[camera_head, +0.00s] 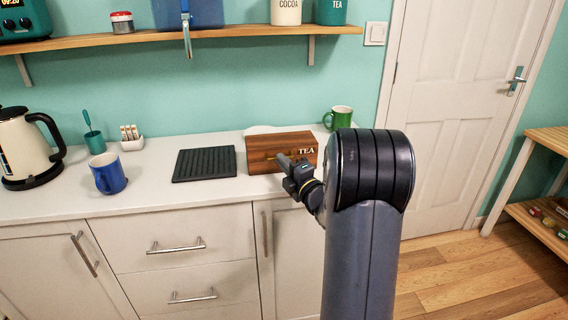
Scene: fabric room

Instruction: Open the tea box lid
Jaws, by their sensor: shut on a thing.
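The tea box (262,142) is a brown wooden box with white "TEA" lettering on its front right. It stands on the white counter, right of a dark ribbed mat, and its lid looks closed. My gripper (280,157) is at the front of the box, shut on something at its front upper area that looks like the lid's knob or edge. The fingers and my arm hide part of the box's front and lower right.
A dark ribbed mat (205,163) lies left of the box, with a blue mug (109,175) and a kettle (22,145) farther left. A green mug (341,118) stands behind right. A wooden shelf (190,35) runs above. The counter front is clear.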

